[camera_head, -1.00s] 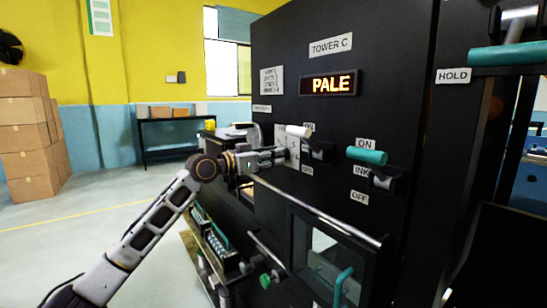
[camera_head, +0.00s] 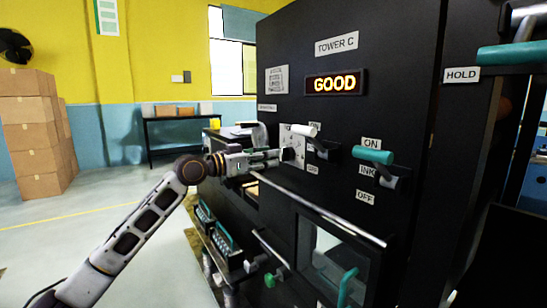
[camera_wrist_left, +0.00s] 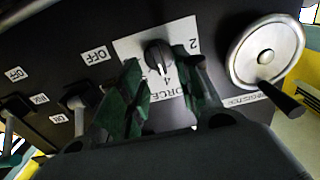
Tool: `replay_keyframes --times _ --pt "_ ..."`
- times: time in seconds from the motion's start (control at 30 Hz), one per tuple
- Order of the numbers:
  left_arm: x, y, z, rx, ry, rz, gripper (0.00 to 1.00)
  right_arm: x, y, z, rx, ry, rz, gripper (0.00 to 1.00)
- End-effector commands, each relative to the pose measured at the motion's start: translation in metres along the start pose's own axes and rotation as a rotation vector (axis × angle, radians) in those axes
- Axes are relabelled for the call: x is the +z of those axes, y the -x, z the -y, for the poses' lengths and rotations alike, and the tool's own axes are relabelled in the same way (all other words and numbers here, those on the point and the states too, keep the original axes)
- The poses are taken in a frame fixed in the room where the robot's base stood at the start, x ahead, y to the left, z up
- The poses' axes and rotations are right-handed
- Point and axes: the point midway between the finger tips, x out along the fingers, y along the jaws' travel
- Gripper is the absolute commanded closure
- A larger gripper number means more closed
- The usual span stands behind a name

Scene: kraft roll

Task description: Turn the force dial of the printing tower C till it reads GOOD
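The printing tower C (camera_head: 400,60) is a tall black cabinet at the right in the head view. Its lit display (camera_head: 334,83) reads GOOD. The force dial (camera_wrist_left: 158,55) is a dark round knob on a pale plate marked FORCE, seen in the left wrist view. In the head view the plate (camera_head: 297,132) shows, with the knob partly hidden. My left gripper (camera_head: 279,156) points at the dial. In the left wrist view its green-padded fingers (camera_wrist_left: 160,80) stand apart, with the knob showing between and beyond them. My right gripper is out of view.
The ink lever (camera_head: 373,155) and a white-handled lever (camera_head: 303,129) stick out right of the dial. A metal handwheel (camera_wrist_left: 265,57) is close by in the wrist view. A steel rail (camera_head: 320,210) runs below. Stacked boxes (camera_head: 35,135) stand far left, beyond open floor.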

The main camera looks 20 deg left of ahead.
Motion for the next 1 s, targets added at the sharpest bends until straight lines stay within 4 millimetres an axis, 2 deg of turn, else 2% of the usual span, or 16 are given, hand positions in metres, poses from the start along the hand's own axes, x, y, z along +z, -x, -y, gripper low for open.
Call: replay_keyframes --times 0.5,1.0 --pt "0.001 0.045 0.0 0.0 -0.001 0.002 0.67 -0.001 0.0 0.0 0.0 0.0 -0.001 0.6" --pt "0.001 0.073 -0.001 0.0 -0.001 0.001 0.67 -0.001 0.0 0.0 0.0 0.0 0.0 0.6"
